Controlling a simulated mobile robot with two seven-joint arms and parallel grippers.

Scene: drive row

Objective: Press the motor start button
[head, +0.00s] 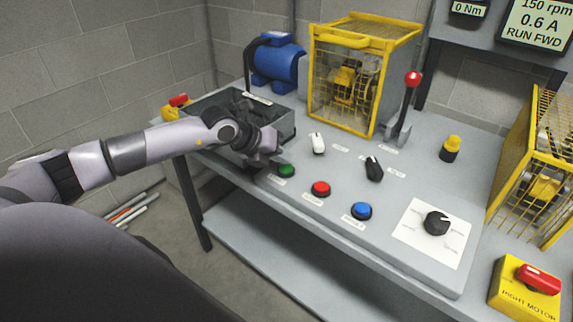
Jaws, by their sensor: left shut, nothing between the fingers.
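A green button (286,170) sits near the front edge of the grey bench, at the left end of a row with a red button (320,188) and a blue button (361,211). The labels by the buttons are too small to read. My left gripper (276,158) is shut and empty, just above and behind the green button. I cannot tell whether the fingertips touch it. My right gripper is not in view.
A grey open box (285,118) stands behind my left gripper. A white switch (318,143), a black switch (374,168), a red-knobbed lever (408,105) and a black dial (436,222) stand to the right. Yellow cages (372,38) stand behind and right.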

